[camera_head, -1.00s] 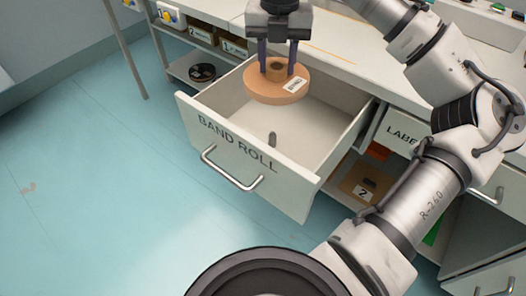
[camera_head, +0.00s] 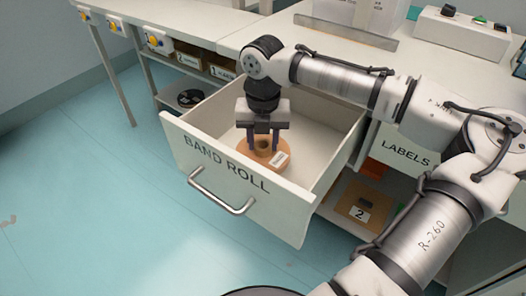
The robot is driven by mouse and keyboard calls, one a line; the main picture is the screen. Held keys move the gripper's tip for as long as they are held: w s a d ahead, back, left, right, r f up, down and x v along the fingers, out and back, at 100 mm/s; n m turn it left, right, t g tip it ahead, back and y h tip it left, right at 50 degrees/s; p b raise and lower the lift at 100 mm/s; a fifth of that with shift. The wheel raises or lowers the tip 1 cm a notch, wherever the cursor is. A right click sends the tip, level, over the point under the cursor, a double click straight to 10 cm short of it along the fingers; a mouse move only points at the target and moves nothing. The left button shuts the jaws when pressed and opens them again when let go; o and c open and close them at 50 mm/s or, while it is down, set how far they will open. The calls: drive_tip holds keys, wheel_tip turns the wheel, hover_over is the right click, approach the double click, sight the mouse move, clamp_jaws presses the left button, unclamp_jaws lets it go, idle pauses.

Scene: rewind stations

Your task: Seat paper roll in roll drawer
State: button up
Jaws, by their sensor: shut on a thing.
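The paper roll (camera_head: 254,158) is a tan ring with a core hole and a white label on its side. It is down inside the open drawer marked BAND ROLL (camera_head: 235,192), low near the front panel. My gripper (camera_head: 263,143) points down from above and is shut on the roll, with its fingers by the core. The upright peg seen in the drawer earlier is now hidden. I cannot tell whether the roll touches the drawer floor.
The LABELS drawer (camera_head: 405,152) is right of the open drawer. Below it a shelf holds a cardboard box marked 2 (camera_head: 362,207). A dark reel (camera_head: 190,98) lies on a shelf behind left. A control box (camera_head: 462,30) stands on the worktop. The floor at left is clear.

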sight(263, 151)
drive_tip(key=shift+f+b, duration=0.3)
drive_tip(key=shift+f, duration=1.4)
drive_tip(key=o, duration=1.1)
drive_tip(key=shift+f, duration=0.15)
wheel_tip(263, 151, up, 12)
drive_tip(key=p, duration=0.2)
drive_tip(key=shift+p, duration=0.35)
drive_tip(key=shift+r, duration=0.25)
